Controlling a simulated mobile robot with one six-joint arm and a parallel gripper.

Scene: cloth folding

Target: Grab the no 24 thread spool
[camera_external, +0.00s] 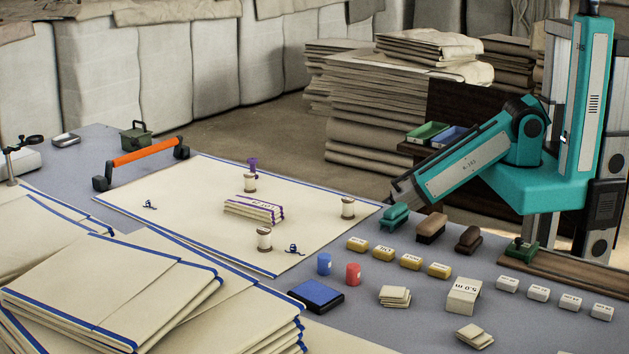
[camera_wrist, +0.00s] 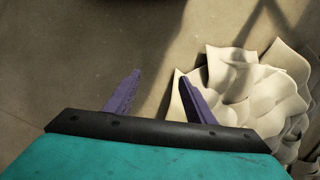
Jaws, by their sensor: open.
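Three white thread spools with brown ends stand on the cream cloth (camera_external: 185,215) in the external view: the back spool (camera_external: 250,183), the right spool (camera_external: 347,207) and the front spool (camera_external: 264,239). Their numbers are too small to read, so I cannot tell which is no 24. My gripper (camera_wrist: 155,75) shows two purple fingers, spread apart with nothing between them, in the wrist view. Below them are bare floor and a crumpled cream cloth heap (camera_wrist: 245,95); no spool shows there. In the external view, my arm's lower end is right of the cloth; its fingers cannot be made out.
A tied cloth bundle (camera_external: 254,209) lies between the spools. A purple object (camera_external: 253,163) is behind the back spool. An orange-handled bar (camera_external: 145,152) lies at the back left. Yellow blocks (camera_external: 411,261), a blue pad (camera_external: 316,295) and folded stacks (camera_external: 110,290) crowd the front.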

